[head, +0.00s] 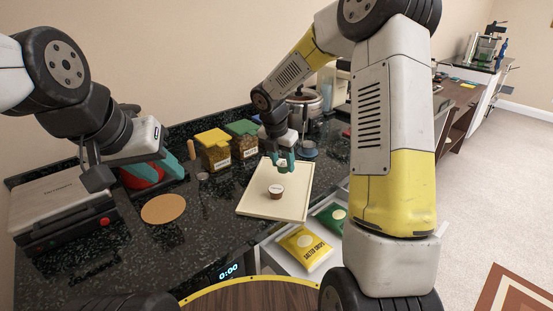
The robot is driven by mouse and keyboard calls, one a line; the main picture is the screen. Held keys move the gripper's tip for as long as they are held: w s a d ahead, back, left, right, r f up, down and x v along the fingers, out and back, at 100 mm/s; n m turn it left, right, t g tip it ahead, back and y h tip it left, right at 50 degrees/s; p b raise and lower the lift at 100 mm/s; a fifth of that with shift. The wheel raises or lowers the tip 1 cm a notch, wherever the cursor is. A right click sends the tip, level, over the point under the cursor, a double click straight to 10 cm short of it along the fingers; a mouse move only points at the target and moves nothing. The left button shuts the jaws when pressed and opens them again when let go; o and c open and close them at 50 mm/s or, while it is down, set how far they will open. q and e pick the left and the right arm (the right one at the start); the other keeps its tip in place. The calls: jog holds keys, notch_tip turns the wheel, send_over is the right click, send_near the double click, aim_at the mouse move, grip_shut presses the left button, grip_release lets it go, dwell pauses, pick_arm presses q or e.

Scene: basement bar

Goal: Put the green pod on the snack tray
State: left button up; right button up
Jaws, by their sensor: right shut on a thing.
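The snack tray (250,205) is a cream, shallow rectangular tray on the dark speckled counter. A small brown pod (276,195) with a pale lid stands on its middle. My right gripper (283,164) is over the far part of the tray, pointing down. Its teal fingers are shut on a small pod-like thing, mostly hidden between them; its colour is hard to tell. I cannot tell whether that thing touches the tray. My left gripper (156,173) is at the left, with its teal fingers apart, in front of a red object (142,176).
A yellow-lidded container (214,150) and a green-lidded one (242,140) stand behind the tray. A round cork mat (163,209) and a grey appliance (62,208) lie left. A yellow snack bag (304,248) and a green bag (333,215) lie in an open drawer below.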

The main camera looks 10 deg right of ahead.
aim_at(283, 165)
jog(key=w, duration=0.2)
jog(key=w+d, duration=0.1)
jog(key=w, duration=0.1)
jog(key=shift+f, duration=0.3)
jog(key=shift+a+f, duration=0.1)
jog(key=shift+f, duration=1.55)
jog(key=shift+f, duration=0.1)
jog(key=o, duration=1.3)
